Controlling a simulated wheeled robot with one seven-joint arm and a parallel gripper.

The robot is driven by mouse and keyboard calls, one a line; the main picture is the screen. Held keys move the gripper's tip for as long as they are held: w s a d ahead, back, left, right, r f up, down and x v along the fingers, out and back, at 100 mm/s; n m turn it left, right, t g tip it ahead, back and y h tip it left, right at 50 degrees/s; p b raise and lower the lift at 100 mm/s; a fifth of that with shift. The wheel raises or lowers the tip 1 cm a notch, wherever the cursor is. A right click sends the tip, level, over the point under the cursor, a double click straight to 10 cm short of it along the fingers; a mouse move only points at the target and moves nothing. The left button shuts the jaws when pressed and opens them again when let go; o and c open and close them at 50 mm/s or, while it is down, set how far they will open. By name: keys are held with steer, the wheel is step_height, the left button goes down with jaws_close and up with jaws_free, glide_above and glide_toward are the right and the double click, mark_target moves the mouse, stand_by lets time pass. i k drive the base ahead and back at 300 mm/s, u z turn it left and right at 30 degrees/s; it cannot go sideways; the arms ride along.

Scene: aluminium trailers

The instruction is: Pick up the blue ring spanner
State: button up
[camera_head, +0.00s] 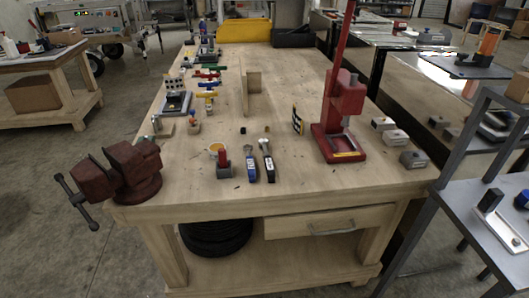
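The wooden workbench (310,180) stands in front of me. Near its front middle lie two slim hand tools side by side, pointing away from me. The left one (251,168) has a blue body and a dark far end. The right one (267,160) is greyish with a dark near end. They are too small for me to tell for certain which is the blue ring spanner; the left one is the bluer. Nothing covers either. My gripper is not in view.
A small red-and-grey item (222,164) stands just left of the tools. A red vise (122,172) sits at the bench's front left corner, a red press (342,115) at the right. Small grey blocks (412,159) lie at the right edge. The bench front before the tools is clear.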

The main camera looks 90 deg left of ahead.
mark_target(251, 174)
steer(key=u, duration=3.4)
steer(key=i, duration=1.65)
